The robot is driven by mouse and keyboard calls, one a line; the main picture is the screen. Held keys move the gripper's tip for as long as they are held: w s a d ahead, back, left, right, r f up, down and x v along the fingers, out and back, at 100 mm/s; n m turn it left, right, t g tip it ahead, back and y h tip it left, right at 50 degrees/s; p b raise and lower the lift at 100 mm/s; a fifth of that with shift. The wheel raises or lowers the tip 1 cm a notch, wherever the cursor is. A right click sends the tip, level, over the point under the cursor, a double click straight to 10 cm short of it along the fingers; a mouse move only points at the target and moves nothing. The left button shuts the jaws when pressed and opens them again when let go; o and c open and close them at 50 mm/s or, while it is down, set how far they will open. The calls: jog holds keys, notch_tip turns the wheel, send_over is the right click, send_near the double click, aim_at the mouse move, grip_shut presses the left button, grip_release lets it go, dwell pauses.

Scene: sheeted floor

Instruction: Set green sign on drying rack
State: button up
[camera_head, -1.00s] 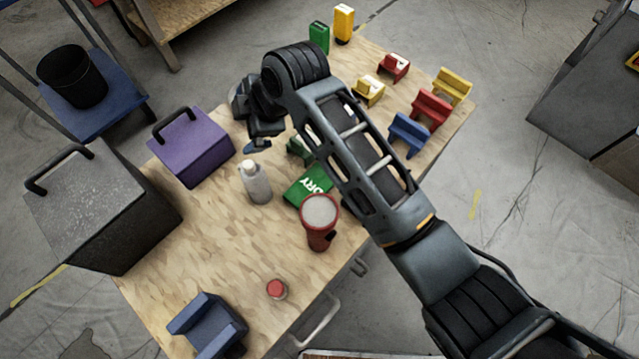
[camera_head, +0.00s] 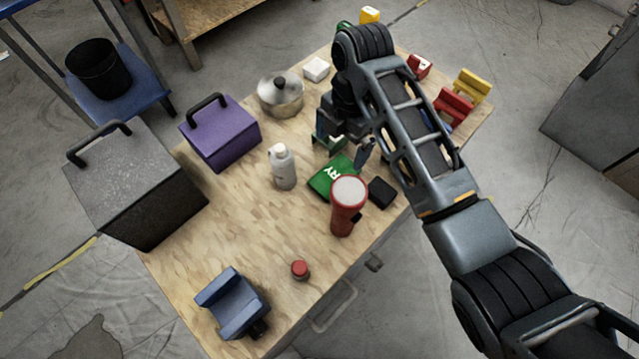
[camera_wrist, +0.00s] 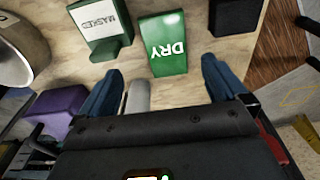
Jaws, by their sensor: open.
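The green sign (camera_head: 328,178), lettered "DRY", lies on the wooden worktable, partly covered by the red flashlight-shaped object in the head view. In the wrist view the sign (camera_wrist: 164,45) shows almost whole, beyond and between my fingertips. My gripper (camera_head: 342,148) is open and empty just behind the sign; its spread blue-grey fingers also show in the wrist view (camera_wrist: 161,76). I cannot tell the gap in height. I cannot make out a drying rack with certainty.
A red flashlight-like object (camera_head: 345,213), white bottle (camera_head: 283,168) and black block (camera_head: 382,193) are close around the sign. A metal pot (camera_head: 281,97), purple box (camera_head: 222,138) and grey box (camera_head: 135,190) stand left. The front middle of the table is mostly clear.

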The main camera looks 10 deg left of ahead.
aim_at(335, 175)
jog(key=shift+s+d+f, duration=0.15)
jog(key=shift+s+f, duration=0.25)
jog(key=shift+f, duration=0.3)
jog(key=shift+s+a+f+p, duration=0.15)
jog(key=shift+s+f, duration=0.05)
jog(key=shift+f, duration=0.9)
jog(key=shift+s+a+f+p, duration=0.1)
jog(key=shift+s+f+p, duration=0.1)
jog(key=shift+f, duration=0.95)
jog(key=shift+s+a+f+p, duration=0.15)
jog(key=shift+f, duration=0.95)
jog(key=c, duration=1.2)
jog(key=shift+r, duration=0.1)
